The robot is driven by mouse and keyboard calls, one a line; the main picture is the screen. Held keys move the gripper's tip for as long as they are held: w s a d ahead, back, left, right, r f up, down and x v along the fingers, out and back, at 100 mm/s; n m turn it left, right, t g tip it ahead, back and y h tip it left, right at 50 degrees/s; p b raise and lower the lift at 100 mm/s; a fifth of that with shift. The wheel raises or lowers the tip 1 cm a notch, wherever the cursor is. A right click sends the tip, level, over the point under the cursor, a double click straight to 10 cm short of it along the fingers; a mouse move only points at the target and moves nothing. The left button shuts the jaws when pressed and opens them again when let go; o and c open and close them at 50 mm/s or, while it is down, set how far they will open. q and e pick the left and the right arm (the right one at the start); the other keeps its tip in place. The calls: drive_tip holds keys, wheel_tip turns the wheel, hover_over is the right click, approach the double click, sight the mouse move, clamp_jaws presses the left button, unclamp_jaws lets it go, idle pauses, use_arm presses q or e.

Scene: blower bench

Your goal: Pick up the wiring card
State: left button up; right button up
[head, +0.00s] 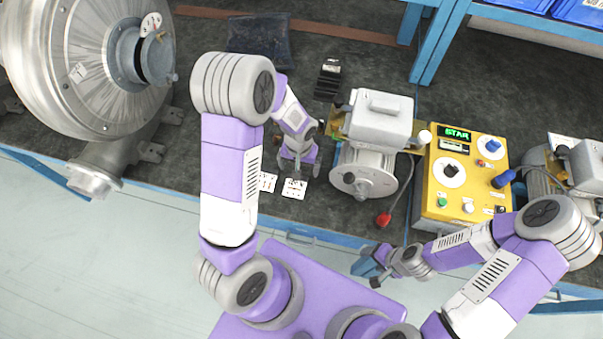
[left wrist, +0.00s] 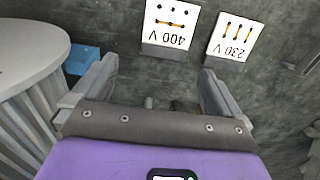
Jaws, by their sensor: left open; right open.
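Two white wiring cards show in the left wrist view, printed upside down there: a 400 V card (left wrist: 170,22) and, to its right, a 230 V card (left wrist: 234,37). Each has a grey strip along its lower edge. In the head view two small white cards, one at left (head: 267,182) and one at right (head: 294,188), lie near the bench's front edge; their print is too small to read. My left gripper (head: 299,163) is open and empty, just behind the cards; its fingers (left wrist: 158,68) touch neither card. My right gripper (head: 374,264) is open in front of the bench.
A motor (head: 368,150) stands close to the right of my left gripper. A yellow control box (head: 460,180) is farther right, and a large blower (head: 85,65) stands at left. A black pouch (head: 259,38) and a dark block (head: 328,80) lie behind.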

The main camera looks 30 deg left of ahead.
sight(295, 186)
use_arm(q)
drive_tip(key=f, duration=0.4)
drive_tip(key=f+b, duration=0.1)
drive_tip(key=f, duration=0.1)
drive_tip(key=shift+s+a+f, duration=0.2)
drive_tip(key=shift+s+a, duration=0.05)
drive_tip(key=shift+s, duration=0.15)
drive_tip(key=c, duration=1)
drive_tip(key=shift+r, duration=0.1)
drive_tip(key=shift+c, duration=0.2)
